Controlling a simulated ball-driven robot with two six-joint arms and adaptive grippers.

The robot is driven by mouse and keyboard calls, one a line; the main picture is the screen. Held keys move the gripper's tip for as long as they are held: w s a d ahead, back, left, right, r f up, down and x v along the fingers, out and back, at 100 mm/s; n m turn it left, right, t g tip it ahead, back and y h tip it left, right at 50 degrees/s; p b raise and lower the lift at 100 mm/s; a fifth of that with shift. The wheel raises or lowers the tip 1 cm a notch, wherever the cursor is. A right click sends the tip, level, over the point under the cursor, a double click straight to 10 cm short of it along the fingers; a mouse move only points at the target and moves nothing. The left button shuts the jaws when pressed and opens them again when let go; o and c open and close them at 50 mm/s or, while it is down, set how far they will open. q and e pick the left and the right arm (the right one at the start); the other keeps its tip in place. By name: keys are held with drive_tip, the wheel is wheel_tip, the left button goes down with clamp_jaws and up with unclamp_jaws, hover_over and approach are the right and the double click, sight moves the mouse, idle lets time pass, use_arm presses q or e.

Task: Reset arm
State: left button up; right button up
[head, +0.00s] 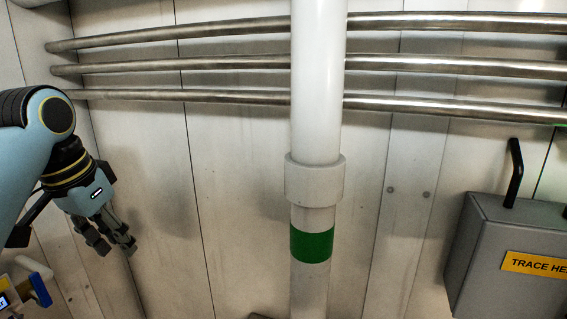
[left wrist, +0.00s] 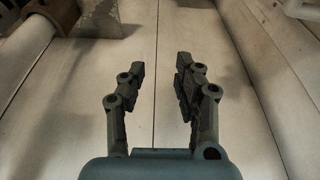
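My left arm comes in from the left in the head view. Its gripper (head: 118,246) hangs pointing down and slightly right, in front of the panelled wall, with nothing between its fingers. In the left wrist view the two dark fingers of the left gripper (left wrist: 158,75) stand apart with a clear gap, and pale panels show between them. My right gripper is in neither view.
A white vertical pipe (head: 318,90) with a green band stands in the middle. Steel pipes (head: 230,62) run across the wall. A grey box (head: 500,255) with a black handle and yellow label is at right. A blue-handled fitting (head: 40,290) is at lower left, below my left gripper.

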use_arm(q)
drive_tip(key=s+a+f+n, duration=0.1)
drive_tip(key=s+f, duration=0.3)
drive_tip(key=f, duration=0.8)
drive_tip(key=s+a+f+n+g+y, duration=0.15)
drive_tip(key=s+f, duration=0.25)
drive_tip(key=f, duration=0.8)
drive_tip(key=s+a+f+h, duration=0.15)
drive_tip(key=s+f, duration=0.25)
drive_tip(key=f, duration=0.8)
drive_tip(key=s+f+y, duration=0.1)
drive_tip(key=s+f, duration=0.4)
drive_tip(key=s, duration=0.6)
drive_tip(key=s+a+f, duration=0.1)
drive_tip(key=s+f, duration=0.5)
drive_tip(key=s, duration=0.5)
drive_tip(key=s+f+y, duration=0.1)
drive_tip(key=s+f, duration=0.4)
drive_tip(key=s, duration=0.6)
wheel_tip(320, 180, down, 24)
drive_tip(key=s+b, duration=0.1)
drive_tip(key=b, duration=2.3)
drive_tip(key=shift+s+f+n+g, duration=0.25)
drive_tip(key=shift+s+n+g, duration=0.1)
drive_tip(key=shift+s, duration=0.05)
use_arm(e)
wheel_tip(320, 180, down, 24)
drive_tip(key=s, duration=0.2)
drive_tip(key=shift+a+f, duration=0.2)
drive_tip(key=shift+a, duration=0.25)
